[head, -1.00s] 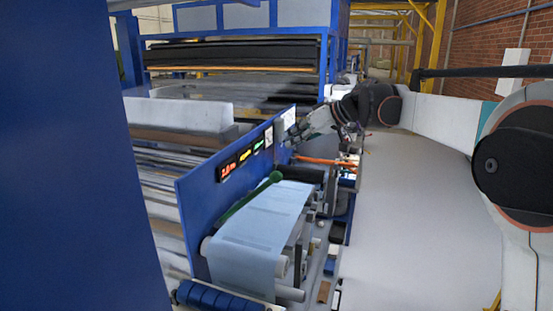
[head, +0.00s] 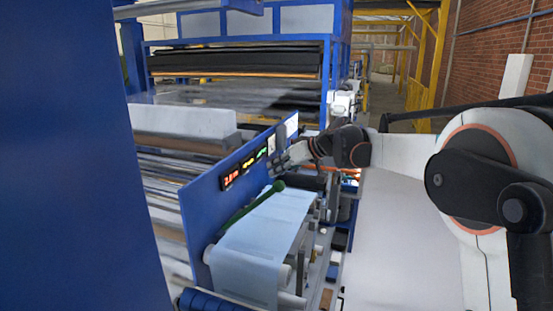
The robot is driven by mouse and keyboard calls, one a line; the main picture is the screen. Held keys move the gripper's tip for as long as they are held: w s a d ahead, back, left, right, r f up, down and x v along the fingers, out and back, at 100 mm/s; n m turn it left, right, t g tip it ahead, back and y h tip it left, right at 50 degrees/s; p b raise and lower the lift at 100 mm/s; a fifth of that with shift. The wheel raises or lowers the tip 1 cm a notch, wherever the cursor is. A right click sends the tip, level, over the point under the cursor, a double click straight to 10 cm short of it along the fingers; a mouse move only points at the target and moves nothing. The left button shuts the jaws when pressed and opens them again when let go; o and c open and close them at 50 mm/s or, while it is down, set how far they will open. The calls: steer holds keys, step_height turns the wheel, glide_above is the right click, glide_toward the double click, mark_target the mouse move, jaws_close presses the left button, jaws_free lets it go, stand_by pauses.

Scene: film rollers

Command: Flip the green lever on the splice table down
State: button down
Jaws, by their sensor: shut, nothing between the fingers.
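The green lever (head: 252,206) is a dark green rod with a round green knob (head: 278,186) at its far end. It lies slanted along the blue side panel (head: 207,206) of the splice table, above the pale blue film sheet (head: 262,232). My gripper (head: 275,167) reaches in from the right. Its fingers are shut and empty, in front of the panel. They appear just above the knob in the picture; I cannot tell whether they touch it. The fingertips are small and hard to make out.
Small red, yellow and green displays (head: 230,179) sit on the panel. A dark roller (head: 308,183) lies behind the film, below my wrist. A blue roller (head: 220,301) is at the front. A large blue surface fills the left.

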steer(key=shift+s+d+f, duration=0.3)
steer(key=shift+s+f, duration=0.05)
steer(key=shift+s, duration=0.05)
